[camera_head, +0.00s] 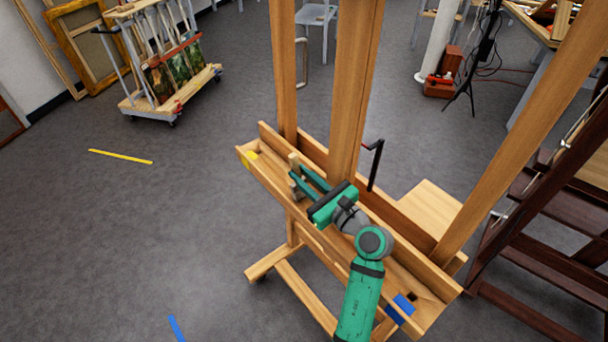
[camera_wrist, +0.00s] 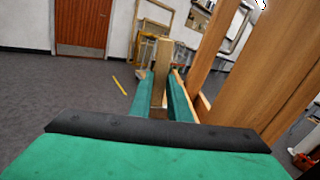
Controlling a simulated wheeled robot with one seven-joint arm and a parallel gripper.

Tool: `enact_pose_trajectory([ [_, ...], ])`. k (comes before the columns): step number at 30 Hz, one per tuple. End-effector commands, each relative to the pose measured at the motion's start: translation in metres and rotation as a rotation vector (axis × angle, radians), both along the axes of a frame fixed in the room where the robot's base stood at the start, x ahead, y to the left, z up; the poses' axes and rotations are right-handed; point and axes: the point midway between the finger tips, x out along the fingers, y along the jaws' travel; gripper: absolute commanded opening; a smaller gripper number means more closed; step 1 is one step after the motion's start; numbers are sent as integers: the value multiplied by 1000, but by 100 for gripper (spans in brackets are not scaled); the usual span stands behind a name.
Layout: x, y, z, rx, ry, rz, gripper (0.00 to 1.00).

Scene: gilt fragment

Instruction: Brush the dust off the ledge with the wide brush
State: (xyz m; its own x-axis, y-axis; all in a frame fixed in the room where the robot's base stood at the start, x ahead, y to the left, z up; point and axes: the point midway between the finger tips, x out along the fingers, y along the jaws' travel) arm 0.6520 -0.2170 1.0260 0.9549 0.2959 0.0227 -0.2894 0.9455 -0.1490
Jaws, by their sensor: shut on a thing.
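The ledge is the long wooden tray (camera_head: 428,287) of the easel, running from upper left to lower right in the head view. My gripper (camera_head: 303,181) is over the left part of the ledge, shut on the brush (camera_head: 293,160). In the wrist view, the brush's pale wooden body (camera_wrist: 160,72) stands between the two green fingers (camera_wrist: 158,98). The brush's lower part is partly hidden by my fingers, and I cannot tell whether it touches the ledge. I cannot make out dust on the ledge.
Yellow tape (camera_head: 250,156) marks the ledge's left end and blue tape (camera_head: 401,308) its right end. The easel's central post (camera_head: 354,90) and a black crank (camera_head: 375,165) rise behind the ledge. A dark wooden rack (camera_head: 540,220) stands at right.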

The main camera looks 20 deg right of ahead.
Motion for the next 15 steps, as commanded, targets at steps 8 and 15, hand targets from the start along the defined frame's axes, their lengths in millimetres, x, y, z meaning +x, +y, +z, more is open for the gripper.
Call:
enact_pose_trajectory([
  [8, -14, -5, 0, 0, 0, -2, 0],
  [15, -28, -9, -1, -1, -1, -2, 0],
])
